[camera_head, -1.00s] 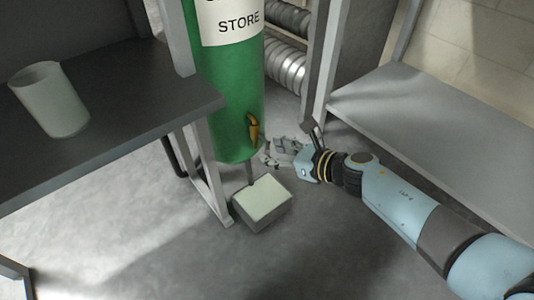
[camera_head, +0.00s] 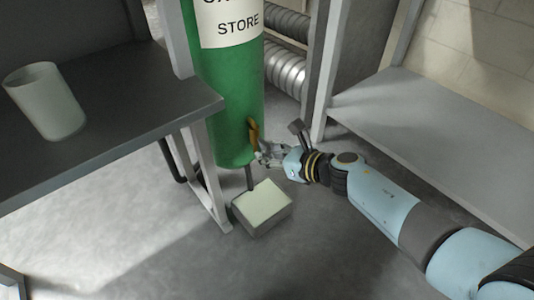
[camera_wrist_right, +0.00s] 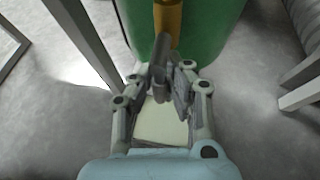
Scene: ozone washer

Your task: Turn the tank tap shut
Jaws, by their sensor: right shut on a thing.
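The green tank (camera_head: 232,100), with a white label reading "STORE", stands in the middle of the head view. Its brass-yellow tap (camera_head: 254,134) is low on the tank's right side. My right gripper (camera_head: 264,153) is at the tap, just below and right of the brass part. In the right wrist view the brass part (camera_wrist_right: 168,16) is at the top, and a grey tap handle (camera_wrist_right: 161,52) comes down from it between the fingers of the right gripper (camera_wrist_right: 164,84). The fingers are shut on this handle, and they partly hide its lower end. My left gripper is not in view.
A pale-topped box (camera_head: 262,203) sits on the floor below the tank. A dark table (camera_head: 120,110) with a pale cup (camera_head: 46,101) is at left. A grey shelf (camera_head: 430,125) is at right, with ribbed ducts (camera_head: 285,70) behind. The front floor is clear.

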